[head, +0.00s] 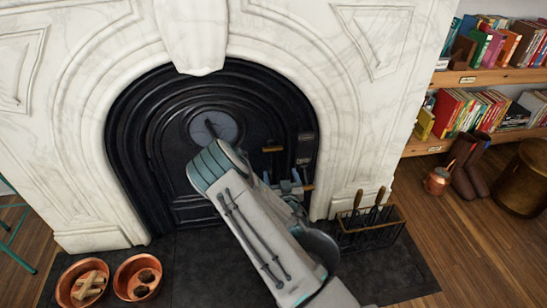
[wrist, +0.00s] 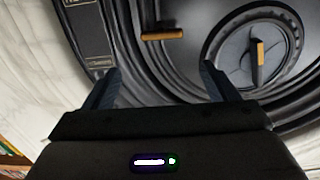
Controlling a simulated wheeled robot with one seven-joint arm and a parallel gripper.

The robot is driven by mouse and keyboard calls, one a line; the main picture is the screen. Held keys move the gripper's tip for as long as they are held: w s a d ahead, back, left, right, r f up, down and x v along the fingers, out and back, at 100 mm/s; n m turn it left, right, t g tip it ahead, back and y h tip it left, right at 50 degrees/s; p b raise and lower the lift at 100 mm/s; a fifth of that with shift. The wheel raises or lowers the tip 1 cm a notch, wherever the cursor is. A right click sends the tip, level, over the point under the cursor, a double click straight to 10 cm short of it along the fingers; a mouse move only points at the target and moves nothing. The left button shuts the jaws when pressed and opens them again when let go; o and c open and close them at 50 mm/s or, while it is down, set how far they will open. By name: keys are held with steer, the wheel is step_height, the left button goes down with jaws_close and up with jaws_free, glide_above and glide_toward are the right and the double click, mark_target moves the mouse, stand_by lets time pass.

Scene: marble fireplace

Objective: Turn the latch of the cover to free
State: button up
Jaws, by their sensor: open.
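The black arched cover (head: 180,185) fills the fireplace opening. A small latch with a horizontal wooden grip (head: 272,149) sits on its right side; the grip also shows in the wrist view (wrist: 162,33). A round grey disc (head: 228,131) sits near the cover's middle. In the wrist view the disc (wrist: 232,60) carries an upright wooden handle (wrist: 257,55). My gripper (wrist: 158,82) is open and empty, its fingers pointing toward the cover, apart from the horizontal grip. In the head view my arm hides much of the gripper and the cover's lower right.
A white marble surround (head: 70,130) frames the cover. A black rack of fire tools (head: 368,236) stands on the hearth at right. Two copper bowls (head: 137,278) (head: 82,283) stand at lower left. Bookshelves (head: 490,77) and boots (head: 465,170) are at far right.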

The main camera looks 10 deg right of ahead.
mark_target(272, 150)
steer(key=w+b, duration=0.3)
steer(key=w, duration=1)
steer(key=shift+w+f, duration=0.1)
steer(key=shift+w, duration=0.25)
steer(key=c, duration=1.1)
steer(key=shift+a, duration=0.2)
